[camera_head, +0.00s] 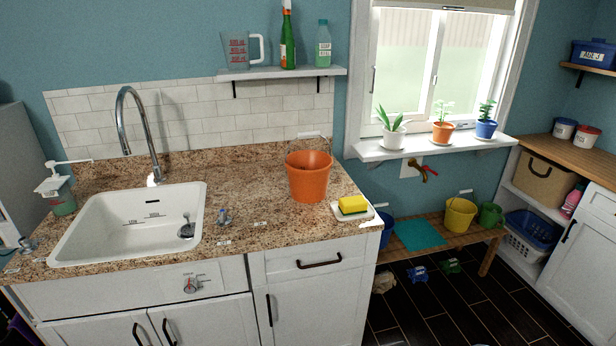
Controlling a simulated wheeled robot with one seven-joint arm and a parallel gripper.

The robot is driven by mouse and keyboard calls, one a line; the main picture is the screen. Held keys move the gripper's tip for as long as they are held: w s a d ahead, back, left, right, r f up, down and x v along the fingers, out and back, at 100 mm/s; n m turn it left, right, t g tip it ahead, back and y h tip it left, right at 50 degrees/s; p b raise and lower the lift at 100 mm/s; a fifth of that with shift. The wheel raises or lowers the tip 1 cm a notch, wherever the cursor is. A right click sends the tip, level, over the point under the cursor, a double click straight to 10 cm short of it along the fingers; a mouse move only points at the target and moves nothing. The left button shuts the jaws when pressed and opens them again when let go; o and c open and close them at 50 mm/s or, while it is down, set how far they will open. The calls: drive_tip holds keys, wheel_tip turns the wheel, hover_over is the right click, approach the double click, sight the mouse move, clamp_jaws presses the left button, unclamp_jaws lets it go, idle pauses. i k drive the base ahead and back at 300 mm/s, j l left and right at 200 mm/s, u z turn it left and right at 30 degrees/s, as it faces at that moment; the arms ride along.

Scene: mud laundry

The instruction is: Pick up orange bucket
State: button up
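The orange bucket (309,180) stands upright on the speckled brown countertop (262,190), to the right of the white sink (75,232). Its wire handle with a white grip (311,134) stands raised above the rim. The inside of the bucket shows only in part, and I cannot tell whether it holds anything. My gripper is not in view.
A yellow sponge (353,205) on a white dish sits right of the bucket near the counter edge. A small metal fitting (224,216) lies to its left. A shelf (280,73) with a jug and bottles hangs above. A low bench (450,239) holds a yellow bucket (460,214).

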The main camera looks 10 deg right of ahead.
sight(309, 165)
drive_tip(key=i+j+u, duration=0.25)
drive_tip(key=i+j, duration=0.4)
drive_tip(key=j, duration=0.15)
drive_tip(key=i+j+u, duration=0.25)
drive_tip(key=i+j, duration=0.45)
drive_tip(key=z, duration=1.75)
drive_tip(key=i+j, duration=0.05)
